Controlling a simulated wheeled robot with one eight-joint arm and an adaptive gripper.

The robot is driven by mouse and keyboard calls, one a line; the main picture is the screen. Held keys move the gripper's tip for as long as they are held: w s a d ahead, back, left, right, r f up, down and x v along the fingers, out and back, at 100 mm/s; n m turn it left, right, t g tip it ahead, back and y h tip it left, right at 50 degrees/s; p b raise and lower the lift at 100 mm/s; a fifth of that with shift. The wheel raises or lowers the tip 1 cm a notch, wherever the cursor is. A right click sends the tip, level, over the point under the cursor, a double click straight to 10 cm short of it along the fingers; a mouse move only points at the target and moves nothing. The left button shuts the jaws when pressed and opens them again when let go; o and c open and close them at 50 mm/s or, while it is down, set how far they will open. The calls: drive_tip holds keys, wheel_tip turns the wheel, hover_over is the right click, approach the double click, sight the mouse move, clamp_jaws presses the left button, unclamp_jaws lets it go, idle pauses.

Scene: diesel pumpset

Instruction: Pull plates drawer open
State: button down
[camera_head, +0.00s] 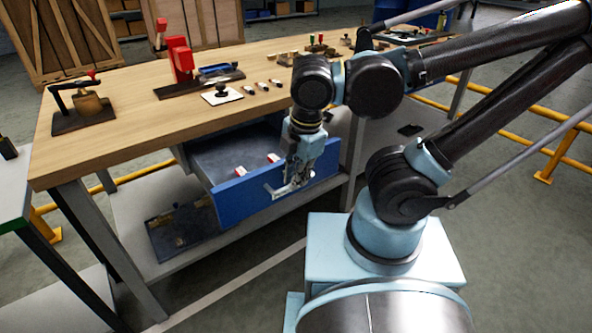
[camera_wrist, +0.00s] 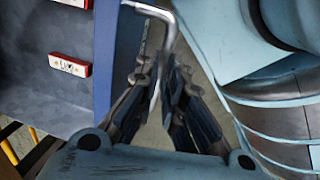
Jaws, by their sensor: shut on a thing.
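The drawer has a blue front (camera_head: 250,197) and a grey interior, and it stands pulled out from under the wooden workbench. Its metal handle (camera_head: 276,191) is on the outer face of the front. My gripper (camera_head: 290,184) is at this handle, in front of the drawer. In the wrist view the fingers (camera_wrist: 162,80) are closed around the handle's bent bar (camera_wrist: 165,32), beside the blue front (camera_wrist: 105,50). Red-and-white blocks (camera_wrist: 70,65) lie inside the drawer. Part of the handle is hidden by the fingers.
The workbench top (camera_head: 130,115) holds a red tool (camera_head: 180,62), a small clamp stand (camera_head: 85,103) and several small parts. A lower shelf (camera_head: 225,235) with a dark tray (camera_head: 182,232) is under the drawer. My base stands close in front, at right. Yellow rails (camera_head: 555,155) run behind.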

drive_tip(key=shift+s, duration=0.1)
idle(0.3)
drive_tip(key=c, duration=1.7)
unclamp_jaws()
drive_tip(key=shift+r, duration=0.1)
drive_tip(key=shift+s+d+r, duration=0.25)
drive_tip(key=shift+r, duration=1.65)
drive_tip(key=shift+s+d+r, duration=0.25)
drive_tip(key=shift+d+r, duration=0.05)
drive_tip(key=shift+r, duration=1.65)
drive_tip(key=shift+s+d+r, duration=0.25)
drive_tip(key=shift+r, duration=1.65)
